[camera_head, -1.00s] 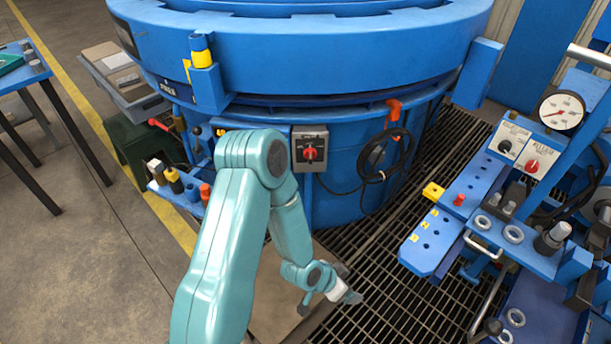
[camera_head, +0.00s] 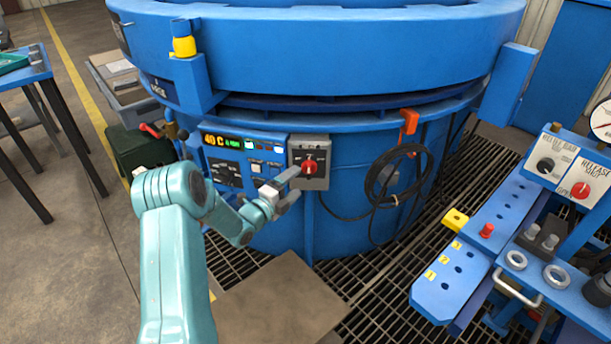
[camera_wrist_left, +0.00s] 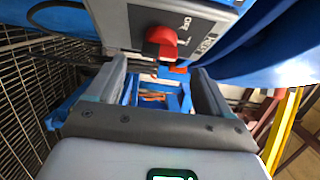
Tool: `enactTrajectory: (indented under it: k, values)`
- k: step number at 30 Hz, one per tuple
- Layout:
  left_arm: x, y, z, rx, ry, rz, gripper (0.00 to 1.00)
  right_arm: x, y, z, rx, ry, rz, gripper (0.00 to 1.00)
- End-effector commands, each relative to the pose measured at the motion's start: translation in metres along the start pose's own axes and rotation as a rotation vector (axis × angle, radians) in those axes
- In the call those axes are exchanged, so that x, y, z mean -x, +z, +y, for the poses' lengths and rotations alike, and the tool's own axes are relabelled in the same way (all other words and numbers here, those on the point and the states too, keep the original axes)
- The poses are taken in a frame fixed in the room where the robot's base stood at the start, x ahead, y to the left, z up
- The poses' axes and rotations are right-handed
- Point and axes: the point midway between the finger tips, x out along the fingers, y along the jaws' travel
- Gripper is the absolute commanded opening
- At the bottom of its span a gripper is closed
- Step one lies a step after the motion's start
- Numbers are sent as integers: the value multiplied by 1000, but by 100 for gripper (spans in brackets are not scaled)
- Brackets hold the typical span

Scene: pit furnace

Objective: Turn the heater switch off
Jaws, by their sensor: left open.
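The heater switch is a red rotary knob (camera_head: 309,167) on a grey box (camera_head: 318,183) fixed to the front of the blue furnace (camera_head: 330,60). In the left wrist view the red knob (camera_wrist_left: 161,38) shows just beyond the fingertips, near the top middle. My left gripper (camera_head: 290,187) is open and empty. Its fingers point at the knob from the lower left, close to it. I cannot tell whether a finger touches the knob. The two fingers also show in the wrist view (camera_wrist_left: 157,85), spread apart below the knob. My right gripper is not in view.
A control panel (camera_head: 235,160) with a lit display reading 40 C sits left of the switch. A black cable (camera_head: 400,170) hangs from an orange hook (camera_head: 408,125) at the right. A blue bench (camera_head: 465,270) with knobs stands at the right.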

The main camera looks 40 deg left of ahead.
Motion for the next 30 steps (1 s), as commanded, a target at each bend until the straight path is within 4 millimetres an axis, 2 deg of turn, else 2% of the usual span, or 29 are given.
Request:
enactTrajectory:
  k: [3, 9, 20, 21, 26, 30]
  values:
    - [-25, -1, 1, 0, -2, 1, 81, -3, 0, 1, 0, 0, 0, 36]
    - [-53, 0, 1, 1, -1, 0, 81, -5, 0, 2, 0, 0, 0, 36]
    - [-62, 1, 0, 3, 1, -4, 81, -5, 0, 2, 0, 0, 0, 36]
    - [-62, 1, 0, 3, 1, -5, 78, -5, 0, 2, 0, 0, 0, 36]
    - [-62, 1, 0, 3, 1, -5, 26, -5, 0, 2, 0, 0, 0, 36]
    - [-62, 1, 1, 4, 0, -4, 25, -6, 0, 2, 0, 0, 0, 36]
